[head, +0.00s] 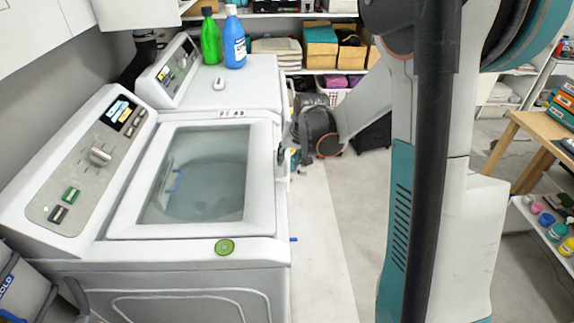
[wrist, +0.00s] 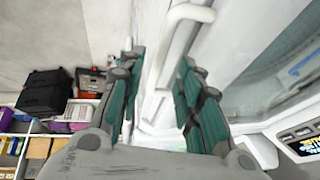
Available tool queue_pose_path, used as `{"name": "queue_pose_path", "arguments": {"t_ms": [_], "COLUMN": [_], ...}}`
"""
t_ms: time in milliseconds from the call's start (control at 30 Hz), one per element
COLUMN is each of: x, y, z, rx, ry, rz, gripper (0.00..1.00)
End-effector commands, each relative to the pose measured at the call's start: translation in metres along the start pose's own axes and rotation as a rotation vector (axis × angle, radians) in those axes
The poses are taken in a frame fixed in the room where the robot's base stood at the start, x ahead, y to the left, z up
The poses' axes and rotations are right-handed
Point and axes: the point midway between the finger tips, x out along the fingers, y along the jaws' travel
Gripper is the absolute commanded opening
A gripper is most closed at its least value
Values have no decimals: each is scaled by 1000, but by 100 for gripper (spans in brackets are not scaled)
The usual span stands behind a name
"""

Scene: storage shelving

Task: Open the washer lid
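The white washer (head: 200,255) stands at the left in the head view. Its lid (head: 130,232), a white frame around a glass window, lies shut on top, and the tub shows dimly through the glass. My gripper (head: 288,157) is low at the lid's right edge, mostly hidden behind my wrist and the washer's edge. In the wrist view my gripper (wrist: 160,60) has its teal fingers spread apart. A white bar-shaped handle (wrist: 180,35) on the lid's edge runs between or just beyond the fingers. I cannot tell whether they touch it.
A second white machine (head: 255,95) stands behind, with a green bottle (head: 210,40) and a blue bottle (head: 234,40) on top. A round green object (head: 224,247) lies on the washer's front rim. A wooden table (head: 530,125) is at the right.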

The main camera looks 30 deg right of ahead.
Motion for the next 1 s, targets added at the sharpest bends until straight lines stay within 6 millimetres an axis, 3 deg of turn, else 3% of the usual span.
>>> {"name": "queue_pose_path", "arguments": {"t_ms": [200, 600, 767, 1000], "x": [27, 33, 33, 32], "y": [0, 0, 0, -1], "z": [0, 0, 0, 0], "rx": [-1, 0, 0, -1], "ry": [0, 0, 0, 0], "rz": [0, 0, 0, 2], "gripper": [32, 32, 0, 0]}}
